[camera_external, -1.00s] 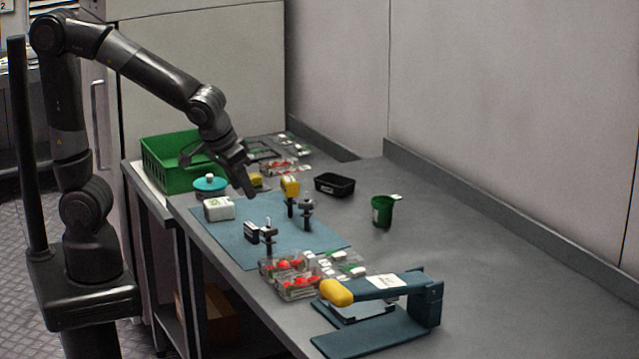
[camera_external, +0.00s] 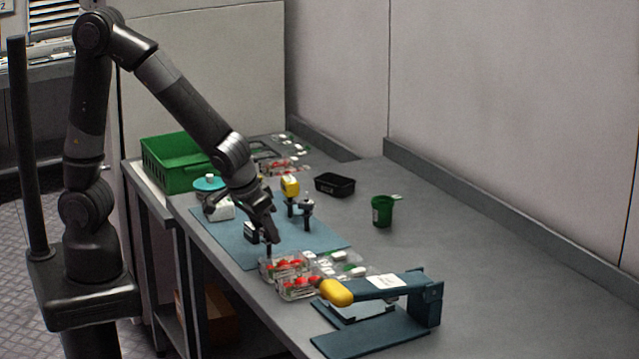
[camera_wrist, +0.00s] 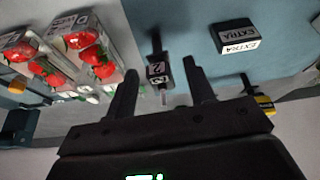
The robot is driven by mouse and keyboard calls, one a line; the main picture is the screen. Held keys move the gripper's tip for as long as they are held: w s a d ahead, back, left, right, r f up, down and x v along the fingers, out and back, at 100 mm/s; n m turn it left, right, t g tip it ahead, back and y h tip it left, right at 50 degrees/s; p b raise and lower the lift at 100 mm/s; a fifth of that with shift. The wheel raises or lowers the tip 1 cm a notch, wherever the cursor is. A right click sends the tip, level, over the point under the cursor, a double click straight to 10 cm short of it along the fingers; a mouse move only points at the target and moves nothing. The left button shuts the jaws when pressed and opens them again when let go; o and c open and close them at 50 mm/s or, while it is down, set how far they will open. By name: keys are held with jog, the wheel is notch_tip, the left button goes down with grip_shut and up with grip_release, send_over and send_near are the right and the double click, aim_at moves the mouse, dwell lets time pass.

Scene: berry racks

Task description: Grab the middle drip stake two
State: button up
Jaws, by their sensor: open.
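A small dark drip stake (camera_wrist: 156,72) with a white "2" on its head shows in the wrist view, upright between my finger tips. My gripper (camera_wrist: 160,70) is open, one finger on each side of it, and I cannot tell whether either touches. In the external view my gripper (camera_external: 271,234) points down over this stake and hides its head; only part of its shaft (camera_external: 269,250) shows. Another dark stake (camera_external: 307,213) and a yellow-headed stake (camera_external: 290,187) stand farther back on the blue mat (camera_external: 235,250).
A black "EXTRA" box (camera_wrist: 236,37) lies close to the stake. Strawberry punnets (camera_external: 298,288) are on its other side, near the table's front edge.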

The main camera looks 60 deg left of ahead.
aim_at(269, 243)
jog(key=shift+x, duration=1.3)
jog(key=shift+c, duration=0.2)
jog(key=c, duration=1)
jog(key=shift+r, duration=0.1)
